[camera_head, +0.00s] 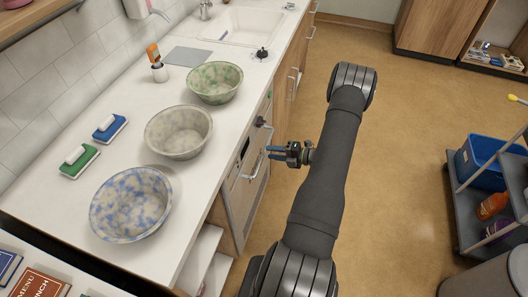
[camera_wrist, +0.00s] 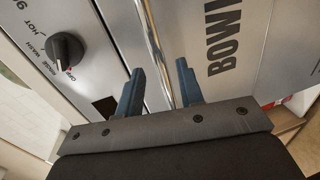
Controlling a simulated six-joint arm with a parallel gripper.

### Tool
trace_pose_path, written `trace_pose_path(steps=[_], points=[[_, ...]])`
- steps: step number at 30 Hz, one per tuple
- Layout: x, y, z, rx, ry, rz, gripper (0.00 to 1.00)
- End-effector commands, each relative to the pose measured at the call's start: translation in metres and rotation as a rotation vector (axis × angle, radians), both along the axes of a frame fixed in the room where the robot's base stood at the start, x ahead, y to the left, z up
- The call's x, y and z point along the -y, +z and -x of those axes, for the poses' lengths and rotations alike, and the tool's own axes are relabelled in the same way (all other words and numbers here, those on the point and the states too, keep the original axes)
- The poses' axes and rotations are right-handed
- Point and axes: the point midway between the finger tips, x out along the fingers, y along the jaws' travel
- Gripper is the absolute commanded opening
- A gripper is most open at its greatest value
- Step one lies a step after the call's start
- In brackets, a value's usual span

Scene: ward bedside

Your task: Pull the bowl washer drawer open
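The bowl washer (camera_head: 243,188) is a steel-fronted unit under the counter, its drawer front shut as far as I can see. A bar handle (camera_head: 254,168) runs across its front; it shows as a shiny rod in the wrist view (camera_wrist: 151,40). The wrist view also shows a black dial (camera_wrist: 67,50) and large "BOWL" lettering. My gripper (camera_head: 270,153) points at the washer front, close to the handle. In the wrist view its two blue fingers (camera_wrist: 159,82) are apart, with the bar appearing between them. I cannot tell whether either finger touches the bar.
On the counter (camera_head: 150,240) stand a blue-mottled bowl (camera_head: 130,205), a pale bowl (camera_head: 178,132) and a green-mottled bowl (camera_head: 214,83). A grey cart with a blue bin (camera_head: 480,165) stands at the right. The floor (camera_head: 410,130) between is clear.

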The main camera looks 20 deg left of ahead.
Motion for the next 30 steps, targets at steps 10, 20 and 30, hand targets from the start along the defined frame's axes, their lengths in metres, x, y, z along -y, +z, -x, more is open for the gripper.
trace_pose_path(steps=[10, 20, 30], points=[[-0.041, -0.008, 0.000, 0.001, 0.000, 0.000, 0.34], [-0.042, -0.009, 0.000, 0.001, -0.001, 0.000, 0.30], [-0.042, -0.008, 0.000, 0.001, -0.001, 0.000, 0.00]])
